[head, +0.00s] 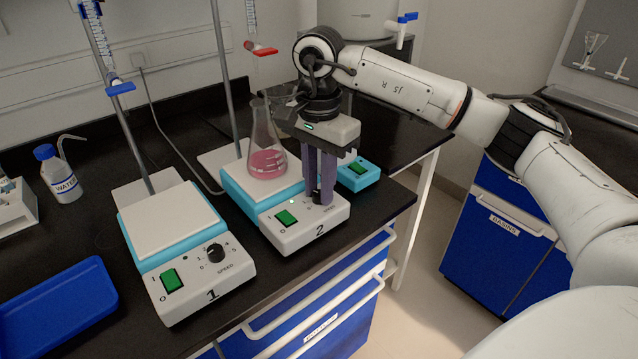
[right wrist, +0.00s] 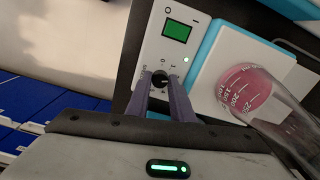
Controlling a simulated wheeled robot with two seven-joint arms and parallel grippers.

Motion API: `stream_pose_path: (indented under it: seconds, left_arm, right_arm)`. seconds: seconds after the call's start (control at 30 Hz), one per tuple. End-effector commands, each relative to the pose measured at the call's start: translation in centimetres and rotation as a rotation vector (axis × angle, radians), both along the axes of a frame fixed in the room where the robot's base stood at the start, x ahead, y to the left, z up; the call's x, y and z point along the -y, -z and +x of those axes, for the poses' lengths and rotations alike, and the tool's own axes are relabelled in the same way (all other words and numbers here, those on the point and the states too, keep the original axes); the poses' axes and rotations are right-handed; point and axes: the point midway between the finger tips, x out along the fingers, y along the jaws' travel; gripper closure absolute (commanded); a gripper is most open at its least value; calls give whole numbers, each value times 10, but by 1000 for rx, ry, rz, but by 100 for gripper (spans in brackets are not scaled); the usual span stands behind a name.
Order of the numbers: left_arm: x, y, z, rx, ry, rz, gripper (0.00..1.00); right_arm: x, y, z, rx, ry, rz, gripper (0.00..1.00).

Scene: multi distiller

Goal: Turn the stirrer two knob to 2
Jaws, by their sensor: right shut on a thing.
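Stirrer two (head: 266,205) is a white and light-blue stirrer marked 2, on the black bench in the middle of the head view. Its black speed knob (right wrist: 160,78) shows in the right wrist view; in the head view my fingers mostly cover it. My right gripper (head: 318,198) points down over the front panel, its purple fingers shut on the knob from both sides. It also shows in the right wrist view (right wrist: 163,92). The knob's exact setting is too small to read. A small light by the green switch (right wrist: 177,31) is lit. My left gripper is not in view.
A flask (head: 265,150) with pink liquid stands on stirrer two, close to my right gripper. Stirrer one (head: 185,250) sits to the left. A blue tray (head: 58,308), a water bottle (head: 60,178) and burettes on stands (head: 226,85) are also on the bench.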

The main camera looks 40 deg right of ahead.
Motion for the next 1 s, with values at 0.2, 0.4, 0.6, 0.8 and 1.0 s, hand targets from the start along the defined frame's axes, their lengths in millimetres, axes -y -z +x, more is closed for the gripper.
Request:
stream_pose_path:
  seconds: [0.2, 0.4, 0.6, 0.8, 1.0]
  left_arm:
    - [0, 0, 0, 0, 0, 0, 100]
    - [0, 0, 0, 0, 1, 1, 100]
    - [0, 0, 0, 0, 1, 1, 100]
    - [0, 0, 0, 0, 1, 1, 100]
    - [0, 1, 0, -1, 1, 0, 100]
  right_arm:
    - [1, -2, 1, 7, 5, -1, 100]
    - [1, -2, 1, 7, 5, -1, 71]
    - [1, -1, 1, 3, 3, 0, 60]
    - [0, -3, 1, 3, 2, 0, 60]
    - [0, -31, 1, 6, 2, 1, 60]
